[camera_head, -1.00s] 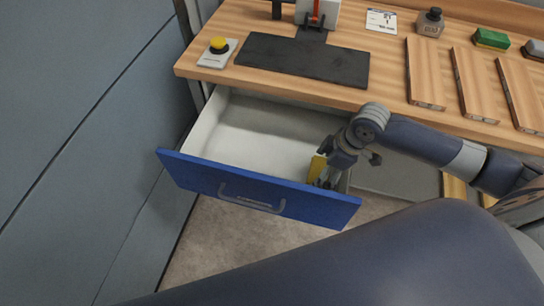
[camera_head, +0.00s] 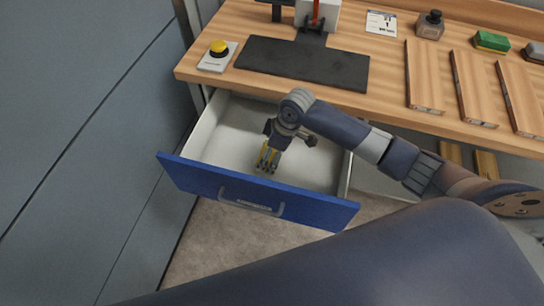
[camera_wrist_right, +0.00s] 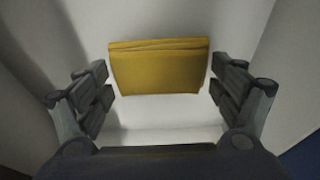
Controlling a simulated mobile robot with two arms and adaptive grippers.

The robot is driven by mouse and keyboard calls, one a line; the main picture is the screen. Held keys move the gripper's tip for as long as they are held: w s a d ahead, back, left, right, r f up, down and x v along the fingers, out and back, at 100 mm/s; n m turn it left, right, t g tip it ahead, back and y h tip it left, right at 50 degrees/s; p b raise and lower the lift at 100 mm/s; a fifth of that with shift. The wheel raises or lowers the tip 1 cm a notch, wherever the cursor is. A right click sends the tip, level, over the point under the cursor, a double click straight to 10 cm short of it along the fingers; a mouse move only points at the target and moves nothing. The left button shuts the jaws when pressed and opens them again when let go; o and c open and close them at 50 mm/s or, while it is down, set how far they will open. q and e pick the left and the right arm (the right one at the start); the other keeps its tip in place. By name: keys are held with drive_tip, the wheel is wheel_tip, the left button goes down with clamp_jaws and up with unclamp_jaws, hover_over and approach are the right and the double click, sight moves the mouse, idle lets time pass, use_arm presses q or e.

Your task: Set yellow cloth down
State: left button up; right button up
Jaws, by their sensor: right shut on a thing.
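The yellow cloth (camera_wrist_right: 158,70) is a folded, flat piece between the two fingers of my right gripper (camera_wrist_right: 160,82) in the right wrist view. In the head view, my right gripper (camera_head: 267,166) points down inside the open drawer, near its middle, and only small yellow parts of the cloth (camera_head: 264,153) show beside the fingers. The drawer has a blue front (camera_head: 240,193) and a pale interior (camera_head: 232,135). Whether the cloth touches the drawer floor cannot be told. My left gripper is not in view.
The wooden worktop (camera_head: 225,90) lies above the drawer's back edge. The drawer's left part looks empty.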

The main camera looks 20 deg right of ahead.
drive_tip(key=shift+s+d+f, duration=0.1)
drive_tip(key=shift+d+f, duration=0.05)
drive_tip(key=shift+f, duration=1.5)
drive_tip(key=o, duration=0.9)
drive_tip(key=shift+f, duration=0.1)
drive_tip(key=shift+c, duration=0.2)
drive_tip(key=v, duration=1.2)
